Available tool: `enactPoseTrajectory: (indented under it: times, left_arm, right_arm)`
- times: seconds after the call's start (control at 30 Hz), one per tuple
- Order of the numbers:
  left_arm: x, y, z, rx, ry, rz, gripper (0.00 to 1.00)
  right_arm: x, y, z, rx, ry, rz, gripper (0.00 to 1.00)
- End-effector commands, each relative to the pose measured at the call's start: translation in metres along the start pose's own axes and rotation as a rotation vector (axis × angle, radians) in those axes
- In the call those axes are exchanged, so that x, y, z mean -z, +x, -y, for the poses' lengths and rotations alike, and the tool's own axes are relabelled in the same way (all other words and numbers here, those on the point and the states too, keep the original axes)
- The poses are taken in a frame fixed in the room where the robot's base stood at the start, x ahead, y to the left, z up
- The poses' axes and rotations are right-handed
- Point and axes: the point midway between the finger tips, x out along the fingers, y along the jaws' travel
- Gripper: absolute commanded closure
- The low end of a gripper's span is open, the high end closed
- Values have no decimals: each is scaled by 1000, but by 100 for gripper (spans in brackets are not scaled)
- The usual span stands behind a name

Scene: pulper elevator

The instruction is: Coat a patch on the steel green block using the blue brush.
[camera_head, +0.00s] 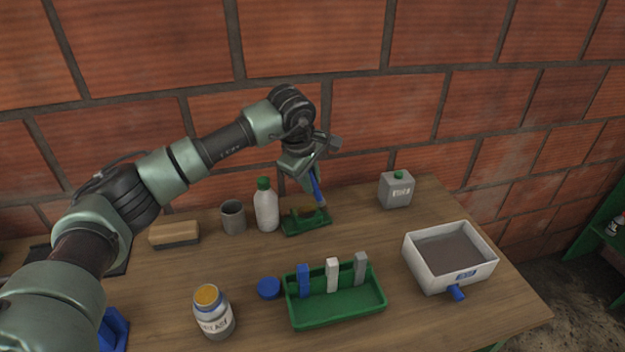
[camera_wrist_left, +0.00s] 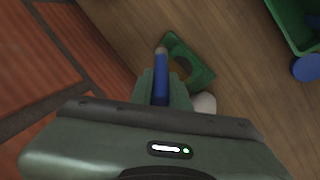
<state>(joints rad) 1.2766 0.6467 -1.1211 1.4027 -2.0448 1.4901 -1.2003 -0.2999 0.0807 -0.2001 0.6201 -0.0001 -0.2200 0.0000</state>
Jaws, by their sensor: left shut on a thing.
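My left gripper (camera_head: 312,172) is shut on the blue brush (camera_head: 317,190) and holds it steeply, tip down. In the left wrist view the blue brush (camera_wrist_left: 161,80) stands out between the fingers, with a brownish tip. Below it on the table is a low green block (camera_head: 307,223) with a darker brown area on top. In the left wrist view the green block (camera_wrist_left: 200,78) shows a rounded opening or recess, and the brush tip overlaps its edge. I cannot tell whether the tip touches it. My right gripper is not in view.
A white bottle (camera_head: 266,208) and grey cup (camera_head: 233,217) stand left of the block. A green tray (camera_head: 340,309) with upright blue, white and grey pieces, an open jar (camera_head: 214,314) and blue lid (camera_head: 269,288) are in front. A white basin (camera_head: 449,259) and grey canister (camera_head: 396,190) stand right.

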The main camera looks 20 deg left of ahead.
Motion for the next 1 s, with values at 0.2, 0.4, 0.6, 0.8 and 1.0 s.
enactPoseTrajectory:
  times: [0.2, 0.4, 0.6, 0.8, 1.0]
  left_arm:
    - [2, -10, -3, 3, -1, -2, 100]
    - [3, -30, -11, 1, -1, -1, 100]
    - [4, -49, -18, 1, -1, -2, 100]
    - [5, -57, -20, 2, -1, -1, 100]
    - [4, -56, -20, 2, -1, -1, 100]
  right_arm:
    - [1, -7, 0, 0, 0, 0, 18]
    - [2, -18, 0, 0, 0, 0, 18]
    - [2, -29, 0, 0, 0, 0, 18]
    - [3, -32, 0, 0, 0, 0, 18]
    - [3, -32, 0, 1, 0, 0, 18]
